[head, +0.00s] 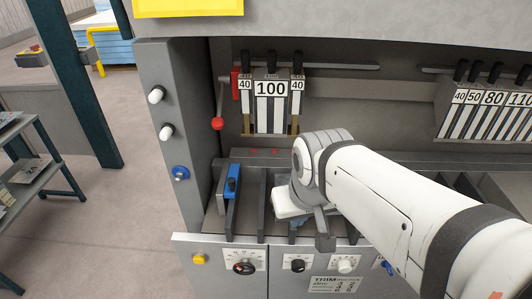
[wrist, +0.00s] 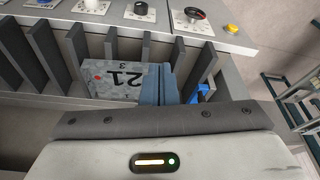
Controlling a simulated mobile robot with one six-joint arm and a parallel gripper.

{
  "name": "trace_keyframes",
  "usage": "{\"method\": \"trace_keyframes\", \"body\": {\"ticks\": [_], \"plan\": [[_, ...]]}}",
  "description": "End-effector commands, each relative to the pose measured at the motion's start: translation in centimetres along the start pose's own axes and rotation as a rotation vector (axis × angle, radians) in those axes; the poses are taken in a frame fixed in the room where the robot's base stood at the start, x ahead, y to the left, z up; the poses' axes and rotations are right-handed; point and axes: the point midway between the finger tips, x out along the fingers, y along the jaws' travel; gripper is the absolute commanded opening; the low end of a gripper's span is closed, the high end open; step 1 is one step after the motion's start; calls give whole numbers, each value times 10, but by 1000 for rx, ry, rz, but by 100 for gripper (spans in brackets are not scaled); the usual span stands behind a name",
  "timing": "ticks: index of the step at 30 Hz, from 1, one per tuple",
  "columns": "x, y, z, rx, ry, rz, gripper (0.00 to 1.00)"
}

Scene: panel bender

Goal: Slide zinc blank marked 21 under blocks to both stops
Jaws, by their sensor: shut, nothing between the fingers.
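The zinc blank marked 21 (wrist: 112,82) is a speckled grey plate with a red dot, lying over the dark support bars in the wrist view. The gripper (wrist: 158,84) is shut and empty, its blue-grey fingers down at the right edge of the blank there; I cannot tell whether they touch it. In the head view my arm hides most of the blank, and the gripper (head: 296,222) is low over the bars. The blocks (head: 270,100) marked 40, 100, 40 hang behind it. A blue side piece (head: 232,186), perhaps a stop, sits left of the gripper; it also shows in the wrist view (wrist: 203,90).
A red-knobbed lever (head: 217,122) hangs left of the blocks. More numbered blocks (head: 492,100) hang at the right. The front panel (head: 220,258) carries knobs and a yellow button. The grey side post (head: 165,110) bounds the left. Two small red marks (head: 265,151) lie below the blocks.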

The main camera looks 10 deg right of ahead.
Motion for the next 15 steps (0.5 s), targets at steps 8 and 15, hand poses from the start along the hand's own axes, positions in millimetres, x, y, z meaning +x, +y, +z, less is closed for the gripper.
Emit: {"method": "trace_keyframes", "body": {"ticks": [8, 15], "plan": [[0, 0, -1, 10, -2, 0, 0], [11, 5, -42, 343, -58, 17, 0]]}}
